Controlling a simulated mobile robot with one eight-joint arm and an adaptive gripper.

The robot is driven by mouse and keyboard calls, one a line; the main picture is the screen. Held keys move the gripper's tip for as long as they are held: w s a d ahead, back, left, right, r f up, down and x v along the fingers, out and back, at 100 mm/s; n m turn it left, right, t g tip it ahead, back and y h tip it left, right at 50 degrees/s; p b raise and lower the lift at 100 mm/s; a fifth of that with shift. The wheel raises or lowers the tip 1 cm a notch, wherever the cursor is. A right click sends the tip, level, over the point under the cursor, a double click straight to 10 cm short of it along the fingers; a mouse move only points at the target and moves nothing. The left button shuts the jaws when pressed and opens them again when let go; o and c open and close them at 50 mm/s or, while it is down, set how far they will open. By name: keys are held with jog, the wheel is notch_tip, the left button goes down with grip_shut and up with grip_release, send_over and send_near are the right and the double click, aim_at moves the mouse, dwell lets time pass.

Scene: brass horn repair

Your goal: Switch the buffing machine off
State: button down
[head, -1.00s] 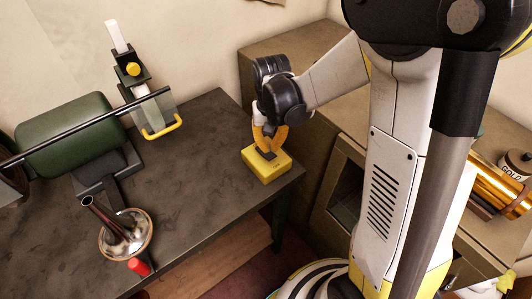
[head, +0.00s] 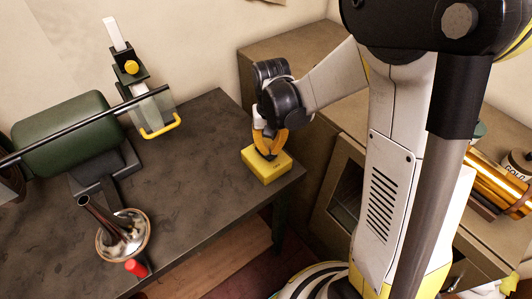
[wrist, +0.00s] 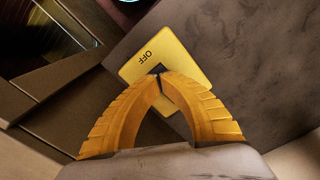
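The yellow switch box (head: 266,170) sits at the right end of the dark table. Its top carries a black switch part and the letters OFF. In the wrist view the box (wrist: 186,50) lies just beyond my fingertips, with the black part (wrist: 156,69) partly hidden by them. My gripper (head: 268,151) points down at the box from above. Its yellow fingers (wrist: 160,75) are shut, with the tips together at the black part; I cannot tell whether they touch it. The green buffing machine (head: 62,132), with a long black shaft, stands on the left of the table.
A brass horn bell (head: 122,238) and a red object (head: 136,268) are at the table's front left. A stand with a yellow handle (head: 160,127) is at the back. A brown cabinet (head: 345,110) adjoins on the right. The middle of the table (head: 195,150) is clear.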

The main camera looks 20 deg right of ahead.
aim_at(270, 155)
jog(key=shift+f+b, duration=0.75)
jog(key=shift+f, duration=0.2)
dwell(0.3)
jog(key=shift+r, duration=0.1)
jog(key=shift+r+p, duration=2.5)
jog(key=shift+r, duration=0.95)
